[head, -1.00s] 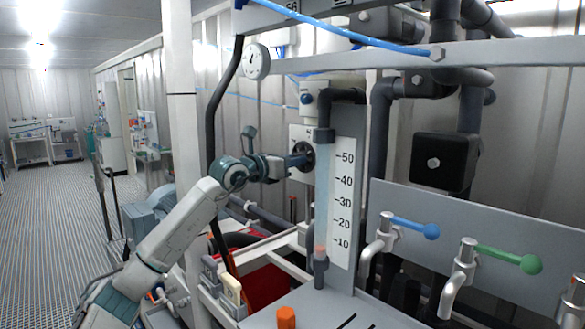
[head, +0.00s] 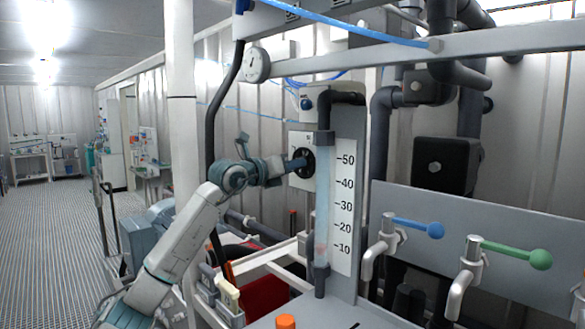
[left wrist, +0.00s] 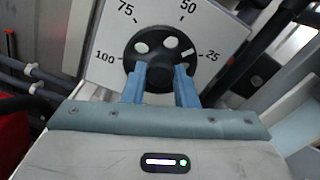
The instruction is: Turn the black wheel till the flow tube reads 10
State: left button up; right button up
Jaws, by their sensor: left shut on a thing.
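The black wheel (head: 308,155) sits on a white dial plate (head: 295,140) left of the flow tube. It also shows in the left wrist view (left wrist: 156,55), with the dial numbers 100, 75, 50 and 25 around it. A white mark on its rim points near 25. My left gripper (head: 296,163) is shut on the wheel's hub, its blue fingers (left wrist: 158,74) on either side. The clear flow tube (head: 322,190) stands upright beside a white scale (head: 345,205) marked 10 to 50. A faint reddish float (head: 321,248) is about level with 10. My right gripper is out of view.
A grey panel with a blue-handled tap (head: 415,226) and a green-handled tap (head: 512,252) stands at the right. An orange knob (head: 286,321) is at the bottom. Dark pipes (head: 380,150) run behind the tube. Open floor (head: 50,240) lies at the left.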

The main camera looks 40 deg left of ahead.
pick_arm(q)
jog(key=o, duration=1)
jog(key=shift+s, duration=0.1)
jog(key=s+b, duration=1)
jog(key=shift+s+a, duration=0.3)
jog(key=shift+a, duration=0.15)
